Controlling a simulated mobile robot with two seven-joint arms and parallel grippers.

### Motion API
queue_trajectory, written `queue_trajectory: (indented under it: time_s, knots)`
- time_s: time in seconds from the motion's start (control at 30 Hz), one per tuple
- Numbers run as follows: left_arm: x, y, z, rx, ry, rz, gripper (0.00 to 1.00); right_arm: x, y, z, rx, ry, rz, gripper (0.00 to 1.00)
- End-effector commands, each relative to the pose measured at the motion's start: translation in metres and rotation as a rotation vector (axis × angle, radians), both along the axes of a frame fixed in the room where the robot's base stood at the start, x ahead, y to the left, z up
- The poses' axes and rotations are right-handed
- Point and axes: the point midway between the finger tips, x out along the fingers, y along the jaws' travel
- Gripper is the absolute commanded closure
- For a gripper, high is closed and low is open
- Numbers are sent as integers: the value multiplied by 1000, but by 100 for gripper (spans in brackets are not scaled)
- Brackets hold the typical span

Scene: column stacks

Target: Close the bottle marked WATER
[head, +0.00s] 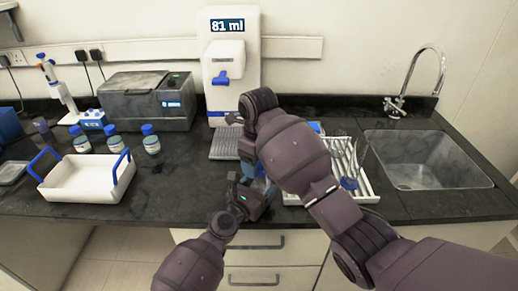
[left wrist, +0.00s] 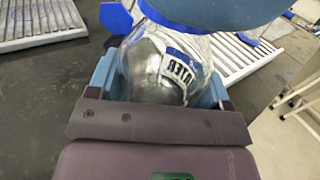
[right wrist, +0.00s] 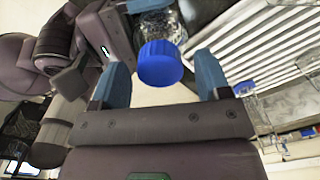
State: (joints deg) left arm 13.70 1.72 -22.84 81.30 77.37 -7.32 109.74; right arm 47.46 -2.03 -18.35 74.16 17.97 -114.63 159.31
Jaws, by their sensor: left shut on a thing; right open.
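The bottle marked WATER (left wrist: 150,68) is clear, with a white and blue label, and stands between the fingers of my left gripper (left wrist: 160,92), which is shut on it. In the right wrist view a blue cap (right wrist: 160,65) is at the mouth end of the bottle (right wrist: 170,28); I cannot tell whether it is fully seated. My right gripper (right wrist: 162,82) is open, its fingers either side of the cap with gaps between. In the head view my right arm hides most of the bottle and the right gripper.
A white rack (head: 291,199) lies just right of the bottle, with glassware on it, and a sink (head: 425,165) beyond. A dispenser (head: 235,95) reading 81 ml stands behind. A white tray with blue handles (head: 80,190) and several blue-capped bottles (head: 151,143) are at left.

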Motion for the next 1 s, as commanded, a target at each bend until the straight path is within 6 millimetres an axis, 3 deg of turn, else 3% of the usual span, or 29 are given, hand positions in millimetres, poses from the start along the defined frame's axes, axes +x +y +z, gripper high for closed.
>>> queue_trajectory:
  time_s: [1.0]
  knots:
    - [0, 0, 0, 0, 0, 0, 94, 10, 28, 47, -84, -106, 1707, 30]
